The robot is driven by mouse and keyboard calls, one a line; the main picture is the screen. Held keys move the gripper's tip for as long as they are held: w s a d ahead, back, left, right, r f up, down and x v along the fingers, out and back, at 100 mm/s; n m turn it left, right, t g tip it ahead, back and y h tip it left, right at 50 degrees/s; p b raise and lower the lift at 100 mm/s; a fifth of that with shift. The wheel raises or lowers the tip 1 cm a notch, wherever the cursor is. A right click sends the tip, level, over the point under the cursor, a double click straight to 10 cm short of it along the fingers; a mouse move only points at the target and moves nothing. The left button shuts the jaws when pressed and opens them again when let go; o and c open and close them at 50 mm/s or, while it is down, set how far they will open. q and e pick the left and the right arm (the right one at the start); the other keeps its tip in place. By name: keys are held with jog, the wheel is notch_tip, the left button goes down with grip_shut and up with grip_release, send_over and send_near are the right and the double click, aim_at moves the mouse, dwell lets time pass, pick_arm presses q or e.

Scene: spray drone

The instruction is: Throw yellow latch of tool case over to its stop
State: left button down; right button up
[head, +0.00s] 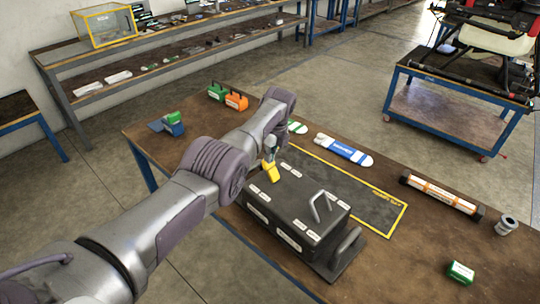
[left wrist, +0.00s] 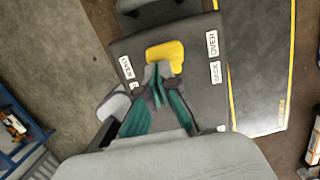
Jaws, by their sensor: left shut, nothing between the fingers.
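The dark grey tool case (head: 285,212) with white labels stands on the workbench, and its top also shows in the left wrist view (left wrist: 198,82). The yellow latch (head: 271,172) stands up at the case's far left end; in the left wrist view the latch (left wrist: 165,56) lies just beyond my fingertips. My left gripper (head: 269,148) is shut and empty, its tips right at the latch; the left wrist view shows the closed fingers (left wrist: 158,75) close against its near edge. I cannot tell whether they touch. My right gripper is in neither view.
The case has a raised metal handle (head: 322,206) on top. A yellow-bordered mat (head: 365,196) lies beside it. The bench's right front is mostly clear.

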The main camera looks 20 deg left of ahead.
pick_arm(q)
jog(key=s+d+r+p, duration=0.1)
jog(key=d+r+p, duration=0.1)
jog(key=d+p, duration=0.15)
notch_tip(320, 180, up, 9)
jog(key=b, duration=0.3)
send_over(271, 170)
jog(key=shift+r, duration=0.15)
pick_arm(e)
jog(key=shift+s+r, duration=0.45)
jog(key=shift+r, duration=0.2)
